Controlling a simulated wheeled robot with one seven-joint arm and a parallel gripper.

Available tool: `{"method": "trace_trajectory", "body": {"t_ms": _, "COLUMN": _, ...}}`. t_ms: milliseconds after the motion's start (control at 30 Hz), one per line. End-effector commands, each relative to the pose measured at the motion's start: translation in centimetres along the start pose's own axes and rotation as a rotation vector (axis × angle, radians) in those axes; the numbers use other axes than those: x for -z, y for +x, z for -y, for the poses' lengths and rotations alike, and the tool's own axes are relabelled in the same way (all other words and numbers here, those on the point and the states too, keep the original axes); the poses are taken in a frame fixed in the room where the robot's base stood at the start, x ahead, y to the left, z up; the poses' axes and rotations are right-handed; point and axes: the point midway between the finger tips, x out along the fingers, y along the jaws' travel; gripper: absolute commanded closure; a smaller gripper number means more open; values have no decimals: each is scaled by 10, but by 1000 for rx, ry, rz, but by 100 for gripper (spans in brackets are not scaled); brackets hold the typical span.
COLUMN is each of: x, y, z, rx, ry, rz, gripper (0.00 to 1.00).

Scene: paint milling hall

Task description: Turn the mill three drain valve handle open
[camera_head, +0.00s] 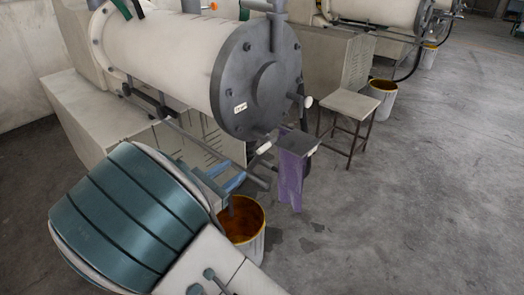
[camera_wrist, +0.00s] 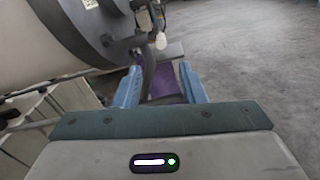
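The nearest mill (camera_head: 165,60) is a cream cylinder with a dark grey round end flange (camera_head: 262,85) and a small label; it fills the upper left of the wrist view (camera_wrist: 45,45). A white-tipped handle (camera_head: 265,147) sits low at the flange. A white knob also shows in the wrist view (camera_wrist: 160,41), beside a dark pipe; I cannot tell if it is the same part. My gripper (camera_head: 238,180) is below the flange, above a bucket. Its blue fingers stand apart in the wrist view (camera_wrist: 160,72), with the dark pipe seen between them. Contact is unclear.
A yellow-rimmed bucket (camera_head: 262,238) with brown contents stands below my gripper. A stool (camera_head: 350,104) and another bucket (camera_head: 383,98) stand beyond. The floor at right is clear.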

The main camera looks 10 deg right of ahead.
Motion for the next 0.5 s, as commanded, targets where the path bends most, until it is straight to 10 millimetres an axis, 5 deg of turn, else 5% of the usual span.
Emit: {"method": "trace_trajectory", "body": {"t_ms": 500, "x": 0, "y": 102, "z": 3, "rx": 8, "ry": 0, "rz": 0, "gripper": 63}}
